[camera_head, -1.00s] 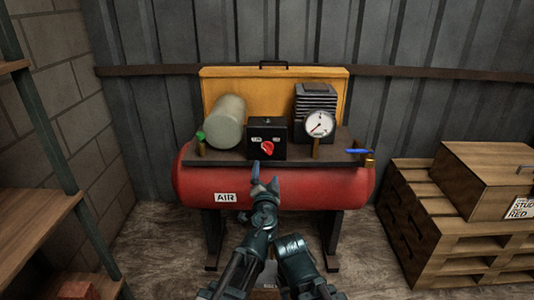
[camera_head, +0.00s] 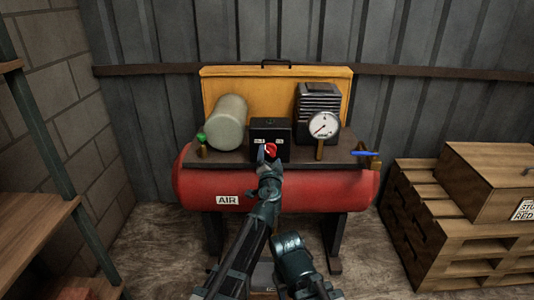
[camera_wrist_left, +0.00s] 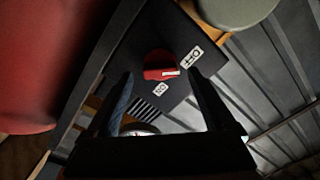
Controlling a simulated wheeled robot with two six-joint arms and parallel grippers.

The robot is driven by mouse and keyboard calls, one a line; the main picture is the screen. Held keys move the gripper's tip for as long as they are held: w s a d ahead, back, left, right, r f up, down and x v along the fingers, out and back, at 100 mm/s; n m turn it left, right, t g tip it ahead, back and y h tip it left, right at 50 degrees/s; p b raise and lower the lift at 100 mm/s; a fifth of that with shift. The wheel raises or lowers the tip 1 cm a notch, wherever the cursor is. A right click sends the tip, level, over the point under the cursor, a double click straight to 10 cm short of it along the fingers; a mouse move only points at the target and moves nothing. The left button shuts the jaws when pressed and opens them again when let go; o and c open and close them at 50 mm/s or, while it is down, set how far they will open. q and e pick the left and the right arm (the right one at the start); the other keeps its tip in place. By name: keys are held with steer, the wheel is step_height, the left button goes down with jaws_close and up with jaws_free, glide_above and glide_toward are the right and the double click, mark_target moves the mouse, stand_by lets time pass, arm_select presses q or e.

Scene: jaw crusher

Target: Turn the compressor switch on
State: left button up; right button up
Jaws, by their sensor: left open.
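The compressor switch is a red rotary knob (camera_head: 271,149) on the front of a black box (camera_head: 271,129) on the compressor. In the left wrist view the knob (camera_wrist_left: 158,64) has a white mark pointing right, between the OFF label (camera_wrist_left: 192,57) and the ON label (camera_wrist_left: 160,88), nearer OFF. My left gripper (camera_head: 268,158) is open in front of the box and partly covers the knob. In the left wrist view its fingers (camera_wrist_left: 161,75) stand either side of the knob with gaps visible; I cannot tell the remaining depth.
The red tank (camera_head: 325,190) lies below the box. A pressure gauge (camera_head: 322,125) and a blue-handled valve (camera_head: 363,153) are to the right. A green-knobbed valve (camera_head: 201,138) and grey cylinder (camera_head: 227,122) are to the left. Pallets (camera_head: 440,250) stand right.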

arm_select(q)
steer(key=shift+w, duration=1.05)
steer(key=c, duration=1.4)
